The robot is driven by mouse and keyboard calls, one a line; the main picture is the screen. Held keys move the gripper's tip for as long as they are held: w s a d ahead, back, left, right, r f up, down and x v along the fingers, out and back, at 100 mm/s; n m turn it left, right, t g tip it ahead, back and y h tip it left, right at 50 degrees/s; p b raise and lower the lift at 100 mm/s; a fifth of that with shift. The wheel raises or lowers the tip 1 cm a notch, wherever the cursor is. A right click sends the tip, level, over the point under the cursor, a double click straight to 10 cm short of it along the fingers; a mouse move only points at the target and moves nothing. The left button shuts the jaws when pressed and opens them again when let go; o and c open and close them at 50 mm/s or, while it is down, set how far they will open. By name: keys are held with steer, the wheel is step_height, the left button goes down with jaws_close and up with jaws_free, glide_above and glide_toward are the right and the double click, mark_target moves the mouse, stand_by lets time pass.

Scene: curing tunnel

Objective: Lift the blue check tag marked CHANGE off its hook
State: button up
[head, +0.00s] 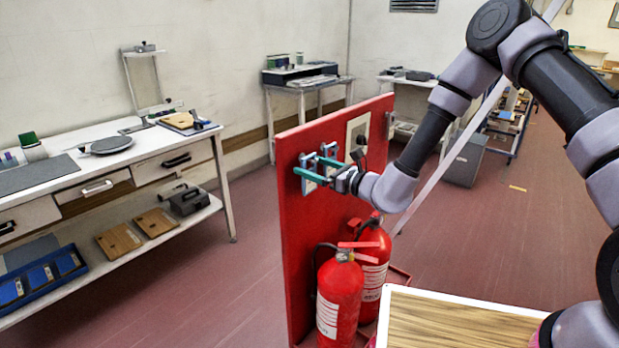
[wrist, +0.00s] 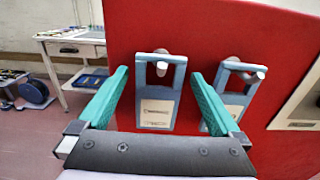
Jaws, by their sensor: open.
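Two blue-grey tags hang side by side on pegs on a red board (wrist: 190,30). In the wrist view the left tag (wrist: 155,118) has a white label, and its peg (wrist: 161,67) passes through its top opening. The right tag (wrist: 233,100) hangs on its own peg (wrist: 250,74). The lettering is too small to read, so I cannot tell which says CHANGE. My gripper (wrist: 158,72) is open, its teal fingers on either side of the left tag in the picture. The right finger covers part of the right tag. In the head view my gripper (head: 308,165) is at the board.
Two red fire extinguishers (head: 340,297) stand below by the board (head: 300,235). A light framed plate (head: 357,136) is on the board beside the tags. A wood-topped surface (head: 450,325) is at front right. A workbench (head: 130,160) stands left, with clear floor between.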

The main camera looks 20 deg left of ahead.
steer(key=shift+c, duration=0.3)
steer(key=c, duration=1.3)
steer(key=shift+o, duration=0.2)
steer(key=shift+r, duration=0.1)
